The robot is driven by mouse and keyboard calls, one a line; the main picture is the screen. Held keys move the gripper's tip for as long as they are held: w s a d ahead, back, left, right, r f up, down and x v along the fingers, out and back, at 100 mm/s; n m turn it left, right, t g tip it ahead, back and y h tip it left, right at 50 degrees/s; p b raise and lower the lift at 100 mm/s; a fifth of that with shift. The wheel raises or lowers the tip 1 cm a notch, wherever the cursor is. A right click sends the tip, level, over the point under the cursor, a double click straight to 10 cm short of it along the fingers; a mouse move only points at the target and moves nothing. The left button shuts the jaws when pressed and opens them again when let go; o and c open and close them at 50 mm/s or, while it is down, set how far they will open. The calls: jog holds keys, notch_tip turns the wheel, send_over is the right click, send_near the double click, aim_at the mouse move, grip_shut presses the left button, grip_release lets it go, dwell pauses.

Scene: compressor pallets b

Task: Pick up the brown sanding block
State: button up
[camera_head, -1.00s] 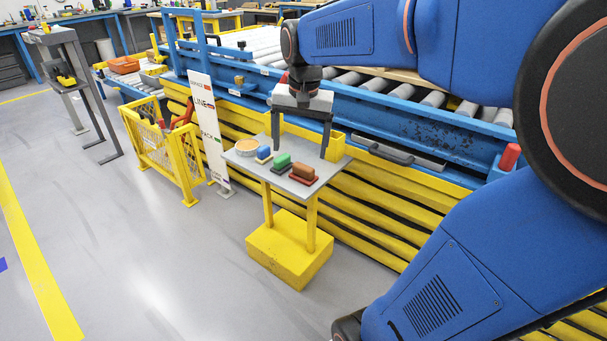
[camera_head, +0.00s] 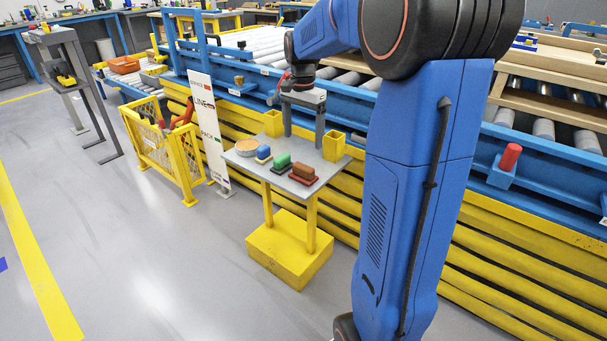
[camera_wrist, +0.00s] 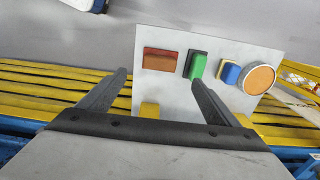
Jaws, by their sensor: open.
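The brown sanding block (camera_head: 303,170) sits on a dark red base at the front right of the small grey table (camera_head: 243,161). A green block (camera_head: 282,161) on a dark base stands beside the brown one, and the green block (camera_wrist: 198,66) appears just beyond the right fingertip in the wrist view.
A blue block (camera_head: 263,152) and a round tan disc (camera_head: 246,145) are on the table's left. Yellow bins (camera_head: 333,146) stand at its back edge. A white sign (camera_head: 207,125) is to the left. The blue roller conveyor (camera_head: 440,135) runs behind.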

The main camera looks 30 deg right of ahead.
aim_at(303, 166)
notch_tip(303, 166, down, 8)
jog(key=shift+r, duration=0.1)
jog(key=shift+w+d+f, duration=0.1)
jog(key=shift+d+f, duration=0.05)
jog(key=shift+f, duration=2.5)
jog(key=c, duration=1.1)
notch_tip(303, 166, up, 10)
jog(key=shift+r, duration=0.1)
